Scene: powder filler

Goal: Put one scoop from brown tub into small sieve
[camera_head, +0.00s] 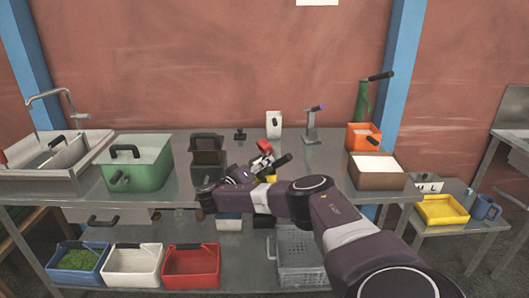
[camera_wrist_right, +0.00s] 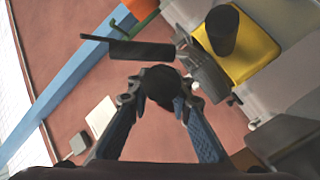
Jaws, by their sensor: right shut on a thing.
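The brown tub (camera_head: 379,181), filled with white powder, stands at the right end of the metal table. My right gripper (camera_head: 265,163) is over the middle of the table, to the left of the tub. In the right wrist view my gripper (camera_wrist_right: 160,95) is shut on a dark, rounded handle (camera_wrist_right: 160,82). I see the handle nearly end-on; which tool it belongs to cannot be told. I cannot pick out the small sieve for sure among the small items by the gripper. My left gripper is not in view.
An orange tub (camera_head: 358,140) stands behind the brown tub. A white container (camera_head: 274,124) and a grey stand (camera_head: 310,125) are at the back. Red (camera_head: 192,266) and white bins (camera_head: 131,267) sit below.

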